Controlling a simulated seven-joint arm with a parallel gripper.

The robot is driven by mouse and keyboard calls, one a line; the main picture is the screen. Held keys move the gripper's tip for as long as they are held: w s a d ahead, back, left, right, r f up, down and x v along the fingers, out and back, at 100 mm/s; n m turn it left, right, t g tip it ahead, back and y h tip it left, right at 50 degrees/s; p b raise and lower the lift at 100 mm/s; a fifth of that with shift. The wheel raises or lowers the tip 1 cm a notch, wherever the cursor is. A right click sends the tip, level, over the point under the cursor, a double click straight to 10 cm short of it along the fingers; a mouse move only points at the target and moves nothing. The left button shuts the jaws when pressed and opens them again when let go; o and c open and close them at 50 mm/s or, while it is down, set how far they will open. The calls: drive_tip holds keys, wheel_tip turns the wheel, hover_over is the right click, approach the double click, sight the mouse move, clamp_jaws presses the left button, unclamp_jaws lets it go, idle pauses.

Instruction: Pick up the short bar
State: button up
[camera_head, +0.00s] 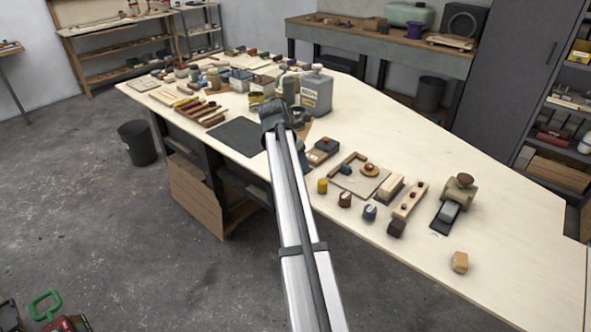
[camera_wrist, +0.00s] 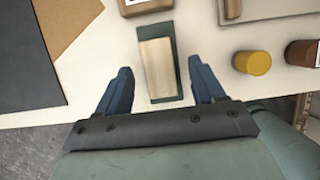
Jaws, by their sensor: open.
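The short bar (camera_wrist: 157,68) is a pale wooden block in the wrist view, lying lengthwise on a narrow dark green pad (camera_wrist: 174,94). My gripper (camera_wrist: 160,76) is open, with one blue finger on each side of the bar. Gaps show between both fingers and the bar, and nothing is held. How high the fingertips are above the table cannot be told. In the head view my arm hides the bar and most of the gripper.
A yellow cylinder (camera_wrist: 257,63) and a dark-fronted brown piece (camera_wrist: 301,53) stand to the right. A wooden block with a dark top (camera_head: 322,150) is just beyond the bar. A dark mat (camera_head: 237,137) lies left. The table's near edge is close.

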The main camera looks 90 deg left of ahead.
drive_tip(key=shift+x, duration=1.4)
drive_tip(key=shift+s, duration=0.1)
drive_tip(key=c, duration=1.1)
drive_tip(key=shift+o, duration=0.2)
drive_tip(key=shift+r, duration=0.1)
